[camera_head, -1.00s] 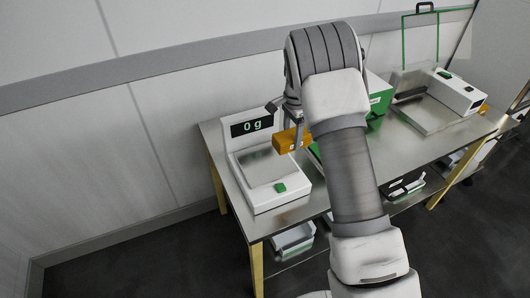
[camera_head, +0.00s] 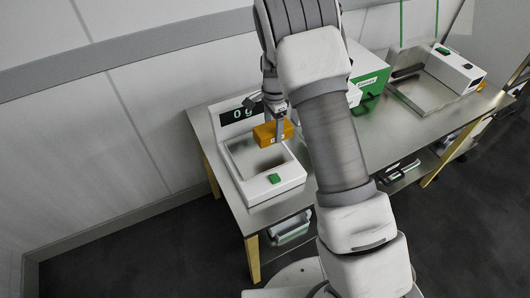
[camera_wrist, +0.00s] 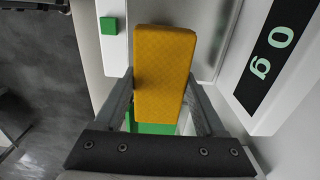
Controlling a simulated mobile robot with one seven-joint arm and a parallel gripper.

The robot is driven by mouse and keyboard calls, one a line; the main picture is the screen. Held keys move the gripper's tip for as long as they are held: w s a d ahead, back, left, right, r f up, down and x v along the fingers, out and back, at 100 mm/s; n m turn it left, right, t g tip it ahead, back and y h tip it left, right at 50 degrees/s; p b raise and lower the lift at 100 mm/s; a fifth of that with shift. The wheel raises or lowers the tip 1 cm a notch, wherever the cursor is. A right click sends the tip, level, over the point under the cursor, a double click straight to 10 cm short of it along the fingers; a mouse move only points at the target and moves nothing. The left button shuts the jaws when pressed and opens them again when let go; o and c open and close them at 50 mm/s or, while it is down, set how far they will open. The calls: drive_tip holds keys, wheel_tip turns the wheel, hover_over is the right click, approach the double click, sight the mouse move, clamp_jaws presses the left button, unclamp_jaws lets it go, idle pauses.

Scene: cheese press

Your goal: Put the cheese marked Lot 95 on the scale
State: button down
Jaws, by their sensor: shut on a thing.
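The orange cheese block (camera_head: 273,133) is held in my gripper (camera_head: 279,122), which is shut on it. In the wrist view the cheese (camera_wrist: 163,70) sits between the two fingers of my gripper (camera_wrist: 164,100). The white scale (camera_head: 275,187) stands at the left end of the table, with a metal pan, a green button and a display. The display (camera_wrist: 274,50) reads 0 g. The cheese hangs above the back part of the pan and appears apart from it, with a shadow below.
The metal table (camera_head: 375,150) runs to the right. A green and white box (camera_head: 372,68) stands behind my arm, and a white device with a metal tray (camera_head: 455,70) is at the far right. Containers (camera_head: 292,228) sit on the lower shelf. A wall is behind.

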drive_tip(key=s+f, duration=0.1)
drive_tip(key=s+a+f, duration=0.1)
drive_tip(key=s, duration=0.1)
drive_tip(key=s+a+f, duration=0.1)
drive_tip(key=shift+s+a, duration=0.2)
drive_tip(key=shift+a, duration=0.05)
drive_tip(key=shift+f+p, duration=0.35)
drive_tip(key=shift+f, duration=1.7)
drive_tip(key=shift+f, duration=0.2)
unclamp_jaws()
drive_tip(key=shift+r, duration=0.1)
